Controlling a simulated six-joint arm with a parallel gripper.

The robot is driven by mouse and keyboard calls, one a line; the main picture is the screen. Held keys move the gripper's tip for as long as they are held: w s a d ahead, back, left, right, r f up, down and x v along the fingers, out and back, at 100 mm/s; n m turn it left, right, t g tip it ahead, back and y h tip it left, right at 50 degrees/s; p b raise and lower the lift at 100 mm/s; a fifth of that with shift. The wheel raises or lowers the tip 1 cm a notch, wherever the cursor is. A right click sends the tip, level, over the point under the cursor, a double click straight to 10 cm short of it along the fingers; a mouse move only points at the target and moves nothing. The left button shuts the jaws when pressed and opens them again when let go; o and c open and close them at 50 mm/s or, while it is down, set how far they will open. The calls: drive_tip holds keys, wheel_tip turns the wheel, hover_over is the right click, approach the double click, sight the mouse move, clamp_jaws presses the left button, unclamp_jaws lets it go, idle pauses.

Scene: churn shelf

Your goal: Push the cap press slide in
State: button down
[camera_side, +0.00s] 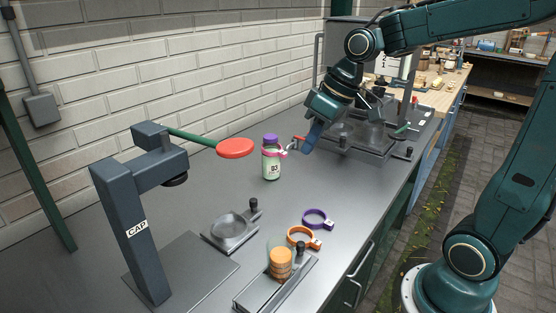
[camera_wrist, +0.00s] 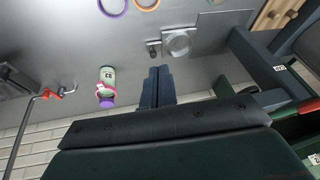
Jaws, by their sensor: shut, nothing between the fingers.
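The seat looks empty. My gripper (camera_side: 309,140) is above the bench, behind the slide and right of the jar. Its blue fingers (camera_wrist: 157,74) are together and empty.
A jar (camera_side: 271,163) marked 03 with a purple lid and pink ring stands near my gripper. Purple (camera_side: 318,218) and orange (camera_side: 303,237) rings lie in front. A tray (camera_side: 262,298) holds a clear tube of orange discs.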

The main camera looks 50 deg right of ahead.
drive_tip(key=w+d+f+n+y, duration=0.1)
drive_tip(key=w+d+f+y, duration=0.3)
drive_tip(key=w+d+f, duration=0.6)
drive_tip(key=shift+w+d+f, duration=0.4)
drive_tip(key=shift+w+f, duration=0.25)
drive_tip(key=shift+w, duration=0.4)
drive_tip(key=shift+g, duration=0.3)
drive_tip(key=x, duration=1)
drive_tip(key=shift+r, duration=0.1)
drive_tip(key=shift+s+a, duration=0.1)
drive_tip(key=shift+a, duration=1)
drive_tip(key=shift+s+a, duration=0.15)
drive_tip(key=shift+a, duration=0.8)
approach(217, 234)
drive_tip(key=x, duration=0.4)
drive_tip(key=shift+d, duration=0.1)
